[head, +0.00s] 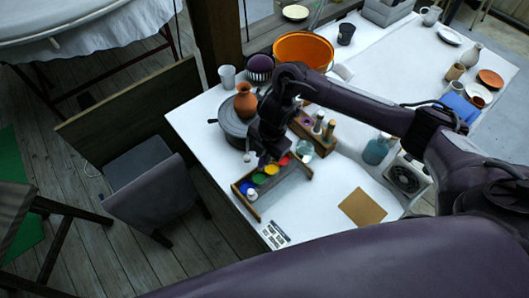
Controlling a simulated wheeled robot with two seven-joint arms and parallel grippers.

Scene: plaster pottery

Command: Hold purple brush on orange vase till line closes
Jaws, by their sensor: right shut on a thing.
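The orange vase (245,104) stands upright on a dark grey round turntable (231,124) near the left edge of the white table. My right gripper (264,153) comes in from the right and points down, just right of the turntable and above the paint tray. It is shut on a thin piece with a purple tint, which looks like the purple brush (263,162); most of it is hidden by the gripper. The brush appears apart from the vase. I cannot make out a painted line on the vase. My left gripper is not in view.
A wooden tray (296,186) with several coloured paints lies in front of the turntable. A wooden brush block (301,128), a glass jar (305,151) and a teal bottle (376,151) stand to the right.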

